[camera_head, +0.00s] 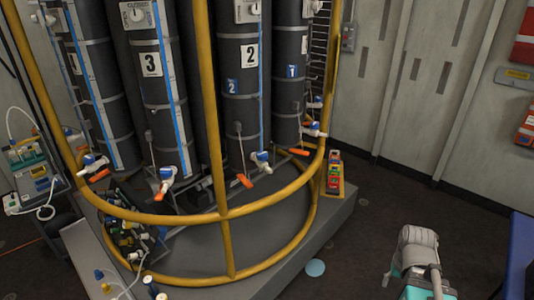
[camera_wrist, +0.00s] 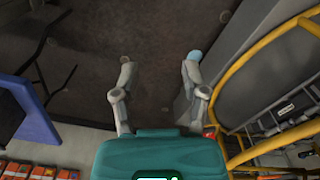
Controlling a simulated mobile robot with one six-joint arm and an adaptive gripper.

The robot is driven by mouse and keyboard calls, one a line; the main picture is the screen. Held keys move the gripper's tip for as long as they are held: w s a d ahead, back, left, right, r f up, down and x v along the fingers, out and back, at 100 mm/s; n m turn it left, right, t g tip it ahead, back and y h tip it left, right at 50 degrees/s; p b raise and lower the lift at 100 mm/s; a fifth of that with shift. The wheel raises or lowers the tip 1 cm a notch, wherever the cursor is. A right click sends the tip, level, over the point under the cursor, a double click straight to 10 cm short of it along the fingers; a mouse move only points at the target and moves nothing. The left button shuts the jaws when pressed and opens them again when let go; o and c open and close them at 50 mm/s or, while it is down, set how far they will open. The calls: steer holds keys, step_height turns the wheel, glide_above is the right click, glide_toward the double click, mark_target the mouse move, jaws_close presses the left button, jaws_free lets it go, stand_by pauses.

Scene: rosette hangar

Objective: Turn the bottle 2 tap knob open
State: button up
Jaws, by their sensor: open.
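Bottle 2 (camera_head: 240,100) is a tall dark cylinder with a white "2" label and a blue strip, behind the yellow rail. At its foot is a blue-and-white tap (camera_head: 262,158) with an orange part (camera_head: 245,181) to its lower left. I cannot tell which piece is the knob or whether it is open. My gripper (camera_wrist: 160,70) is open and empty in the wrist view, its two fingers spread over dark floor. In the head view a grey and teal part of my arm shows at lower right, well apart from the tap. The tap is not identifiable in the wrist view.
A yellow tubular rail (camera_head: 223,216) rings the bottles, with an upright near bottle 2. Bottle 3 (camera_head: 158,90) stands left with a similar tap. A grey plinth (camera_head: 290,262) lies below. A blue object (camera_wrist: 42,120) is left in the wrist view. Dark floor between is clear.

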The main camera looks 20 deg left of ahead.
steer(key=shift+o, duration=1.2)
steer(key=w+a+m+t+h+b, duration=0.2)
steer(key=w+a+t+h, duration=0.2)
steer(key=w+a, duration=0.55)
steer(key=n+t+y+b, duration=0.1)
steer(key=t+y+b, duration=0.2)
steer(key=t, duration=1.1)
glide_toward(264, 153)
steer(key=s, duration=0.3)
steer(key=shift+w+a+f, duration=0.15)
steer(key=shift+a+f, duration=0.25)
steer(key=shift+w, duration=0.1)
steer(key=w, duration=0.9)
steer(key=w+d, duration=0.1)
steer(key=w, duration=0.3)
steer(key=shift+w, duration=0.3)
